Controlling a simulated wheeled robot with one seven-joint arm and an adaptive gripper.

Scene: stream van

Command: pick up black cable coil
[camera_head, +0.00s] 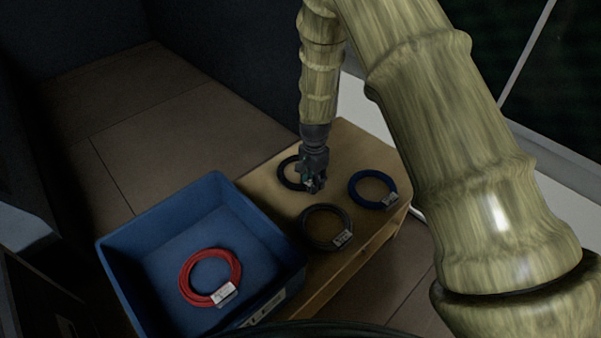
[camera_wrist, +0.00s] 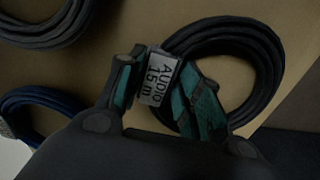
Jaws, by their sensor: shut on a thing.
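The black cable coil (camera_head: 284,173) lies at the back left of the wooden table (camera_head: 262,205). In the wrist view the coil (camera_wrist: 262,45) bears a white label (camera_wrist: 158,77) reading "AUDIO 15 m". My gripper (camera_head: 315,184) is low at the coil's right side, and it is shut on the coil at the label. In the wrist view its green-padded fingers (camera_wrist: 160,95) stand on either side of the label. The coil seems to rest on or very close to the table; I cannot tell any gap.
A dark grey coil (camera_head: 324,228) lies nearer the front of the table and a blue coil (camera_head: 372,190) to the right. A blue crate (camera_head: 115,257) stands left of the table with a red coil (camera_head: 209,277) inside. My arm covers the right side.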

